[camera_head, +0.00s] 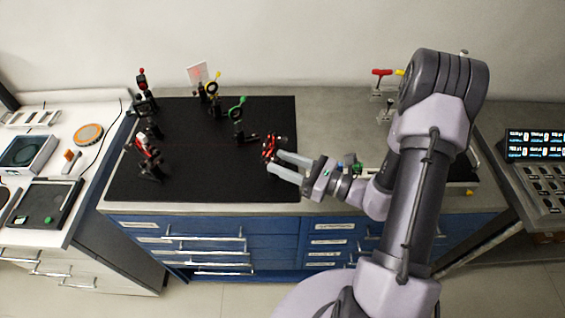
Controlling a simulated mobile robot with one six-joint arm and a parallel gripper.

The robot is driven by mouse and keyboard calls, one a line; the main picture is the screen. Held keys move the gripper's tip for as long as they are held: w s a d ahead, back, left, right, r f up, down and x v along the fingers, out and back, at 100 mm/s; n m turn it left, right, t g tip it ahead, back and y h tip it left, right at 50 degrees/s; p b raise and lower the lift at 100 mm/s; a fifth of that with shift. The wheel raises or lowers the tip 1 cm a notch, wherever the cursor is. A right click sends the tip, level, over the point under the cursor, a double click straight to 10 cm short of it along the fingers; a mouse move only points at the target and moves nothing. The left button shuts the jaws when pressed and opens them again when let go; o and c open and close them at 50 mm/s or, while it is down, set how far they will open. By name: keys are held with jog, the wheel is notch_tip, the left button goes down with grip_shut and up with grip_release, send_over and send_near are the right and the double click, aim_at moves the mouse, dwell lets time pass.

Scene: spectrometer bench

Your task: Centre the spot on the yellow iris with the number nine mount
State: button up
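On the black breadboard (200,180) stand several optics. A yellow-ringed iris (213,88) is at the back, in front of a white card (197,74) with a faint reddish mark on it. A green-ringed iris (237,107) stands to its right and nearer. A mount with red parts (269,148) is at the right of the board. My gripper (272,160) has its two fingers apart at that mount; contact cannot be told. Other mounts with red parts stand at the left front (148,150) and back left (142,80). Mount numbers are too small to read.
At the left, a white bench holds a scale-like device (28,150), a dark tray (42,203) and an orange round item (89,134). Red-handled (381,73) and yellow-handled items stand at the back right. A display (537,144) is far right. The board's front middle is clear.

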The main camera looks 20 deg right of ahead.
jog(key=shift+w+a, duration=0.1)
grip_shut()
jog(key=shift+m, duration=0.4)
jog(key=m+p, duration=0.3)
jog(key=m, duration=0.1)
jog(key=shift+r, duration=0.15)
jog(key=shift+m+p, duration=1)
jog(key=shift+m, duration=1)
grip_release()
